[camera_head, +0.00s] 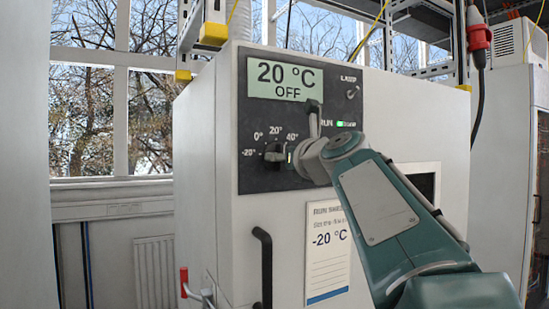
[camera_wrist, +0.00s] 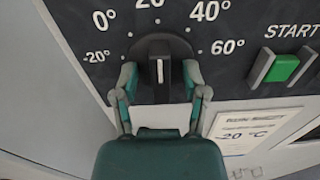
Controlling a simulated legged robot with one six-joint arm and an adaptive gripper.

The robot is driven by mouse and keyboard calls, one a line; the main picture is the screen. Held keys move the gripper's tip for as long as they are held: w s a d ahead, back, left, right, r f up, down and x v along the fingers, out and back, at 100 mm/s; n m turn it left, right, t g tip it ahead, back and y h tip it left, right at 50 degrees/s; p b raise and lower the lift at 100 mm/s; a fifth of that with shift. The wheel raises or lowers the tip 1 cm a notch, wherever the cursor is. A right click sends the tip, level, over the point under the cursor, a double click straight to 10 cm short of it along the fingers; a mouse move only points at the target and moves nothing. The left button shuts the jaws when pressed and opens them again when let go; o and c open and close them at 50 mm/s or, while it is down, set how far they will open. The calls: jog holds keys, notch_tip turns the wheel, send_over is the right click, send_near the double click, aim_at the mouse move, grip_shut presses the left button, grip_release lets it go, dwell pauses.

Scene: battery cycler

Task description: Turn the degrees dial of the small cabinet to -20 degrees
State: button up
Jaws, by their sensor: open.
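The degrees dial (camera_wrist: 161,45) is a dark round knob with an upright grip bar bearing a white line. The bar lines up with the 20° mark. Marks run from -20° at the left to 60° at the right. In the head view the dial (camera_head: 273,154) sits on the dark panel of the small cabinet (camera_head: 205,150), whose display (camera_head: 286,80) reads 20 °C OFF. My gripper (camera_wrist: 160,76) is open, one finger on each side of the bar. I cannot tell whether the fingers touch it. In the head view my gripper (camera_head: 291,155) is partly hidden by my wrist.
A green START button (camera_wrist: 283,68) lies right of the dial. A paper label (camera_head: 328,250) reading -20 °C hangs below the panel. A black door handle (camera_head: 263,268) and a red-tipped lever (camera_head: 184,282) are lower left. A lamp switch (camera_head: 352,93) is at the upper right.

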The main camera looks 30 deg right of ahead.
jog(key=shift+s+d, duration=0.1)
grip_shut()
jog(key=shift+n, duration=0.4)
jog(key=n, duration=0.2)
jog(key=shift+n, duration=0.4)
jog(key=n, duration=0.4)
jog(key=shift+f+n, duration=0.1)
jog(key=shift+n, duration=0.2)
jog(key=n, duration=0.4)
jog(key=shift+f, duration=0.1)
jog(key=shift+f+n, duration=0.1)
jog(key=shift+n, duration=1.9)
